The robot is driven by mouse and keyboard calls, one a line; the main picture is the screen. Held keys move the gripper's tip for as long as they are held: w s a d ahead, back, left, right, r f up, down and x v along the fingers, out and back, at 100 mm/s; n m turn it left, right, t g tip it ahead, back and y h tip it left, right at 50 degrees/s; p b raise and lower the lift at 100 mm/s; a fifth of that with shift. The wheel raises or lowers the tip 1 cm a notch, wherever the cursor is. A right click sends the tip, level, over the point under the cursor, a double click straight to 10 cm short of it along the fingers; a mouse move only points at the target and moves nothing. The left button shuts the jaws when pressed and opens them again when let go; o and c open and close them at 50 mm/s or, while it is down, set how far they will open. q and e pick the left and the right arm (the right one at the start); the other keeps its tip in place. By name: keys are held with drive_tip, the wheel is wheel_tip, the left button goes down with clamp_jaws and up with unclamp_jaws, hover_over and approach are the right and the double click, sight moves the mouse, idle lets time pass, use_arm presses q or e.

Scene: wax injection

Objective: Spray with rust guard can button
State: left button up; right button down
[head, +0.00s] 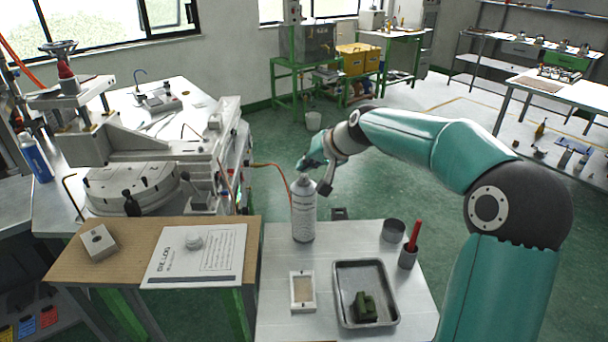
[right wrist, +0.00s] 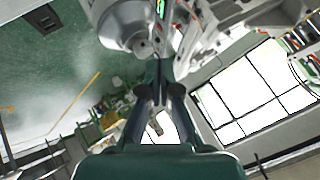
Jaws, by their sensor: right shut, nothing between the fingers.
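A white spray can (head: 303,215) stands upright at the back left of the small white table, its label too small to read. My right gripper (head: 306,166) is just above the can's top in the head view. Its fingers (right wrist: 158,85) are shut with nothing between them. In the right wrist view, a pale round can top with a small nozzle (right wrist: 126,25) shows beyond the fingertips, up and to the left. I cannot tell whether the fingers touch the button. My left gripper is not in view.
The white table (head: 280,325) also holds a metal tray (head: 345,322) with a green block, a small white frame (head: 302,306), and a dark cup (head: 408,259) with a red-handled tool. A wooden board (head: 125,233) with a paper sheet lies left. A blue can (head: 36,160) stands far left.

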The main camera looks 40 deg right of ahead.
sight(306, 176)
drive_tip(key=shift+f, duration=0.1)
idle(0.4)
drive_tip(key=shift+f+b, duration=0.3)
drive_tip(key=shift+b, duration=0.15)
drive_tip(key=shift+f, duration=0.1)
idle(0.4)
drive_tip(key=shift+r+p, duration=0.3)
drive_tip(key=shift+r, duration=0.25)
wheel_tip(306, 176, up, 6)
drive_tip(key=p, duration=0.4)
drive_tip(key=shift+p, duration=0.4)
idle(0.5)
